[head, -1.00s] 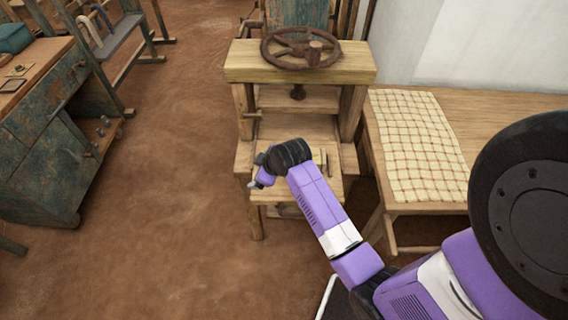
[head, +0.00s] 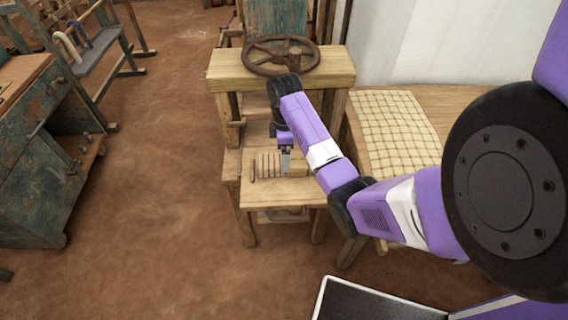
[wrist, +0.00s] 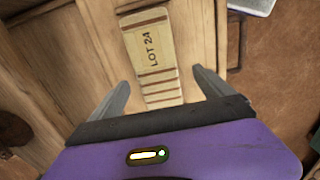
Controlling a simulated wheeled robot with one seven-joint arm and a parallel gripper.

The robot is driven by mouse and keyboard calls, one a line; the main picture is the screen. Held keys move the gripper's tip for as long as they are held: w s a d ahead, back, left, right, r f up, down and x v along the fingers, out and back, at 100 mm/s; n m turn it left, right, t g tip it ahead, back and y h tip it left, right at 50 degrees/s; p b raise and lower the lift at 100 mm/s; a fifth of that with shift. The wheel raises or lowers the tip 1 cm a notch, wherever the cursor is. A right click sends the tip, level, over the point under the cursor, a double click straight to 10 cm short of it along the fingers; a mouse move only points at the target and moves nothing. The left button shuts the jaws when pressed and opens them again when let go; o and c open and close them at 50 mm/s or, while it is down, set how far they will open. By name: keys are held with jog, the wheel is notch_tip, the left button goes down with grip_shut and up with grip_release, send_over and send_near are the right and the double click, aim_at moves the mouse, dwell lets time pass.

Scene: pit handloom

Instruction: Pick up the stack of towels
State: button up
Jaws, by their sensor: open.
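The stack of towels (head: 267,166) is a beige bundle with brown stripes on the front shelf of the wooden press. In the wrist view the stack (wrist: 152,50) shows a "LOT 24" label on its top. My gripper (head: 286,163) points down over the stack, and my wrist hides part of it in the head view. In the wrist view my gripper (wrist: 160,80) is open, with one finger to each side of the stack's near end. Nothing is between the fingers at their tips that I can see being gripped.
The wooden press (head: 225,72) with a rusty handwheel (head: 262,68) stands behind the shelf. A bench (head: 455,98) with a checked cloth (head: 395,125) is at the right. A worn blue cabinet (head: 35,165) stands at the left. The earth floor (head: 150,180) between is clear.

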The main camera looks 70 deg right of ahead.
jog(key=shift+w+d+f+p, duration=0.1)
jog(key=shift+d+f+p, duration=0.1)
jog(key=shift+f, duration=1.1)
jog(key=shift+d+f+p, duration=0.1)
jog(key=shift+f+p, duration=0.05)
jog(key=shift+f, duration=1.1)
jog(key=c, duration=1.6)
jog(key=shift+r, duration=0.1)
notch_tip(320, 180, up, 10)
jog(key=shift+w+r+b, duration=0.1)
jog(key=shift+b, duration=0.25)
notch_tip(320, 180, up, 10)
jog(key=p, duration=0.4)
jog(key=shift+f+p, duration=0.25)
jog(key=shift+p, duration=0.15)
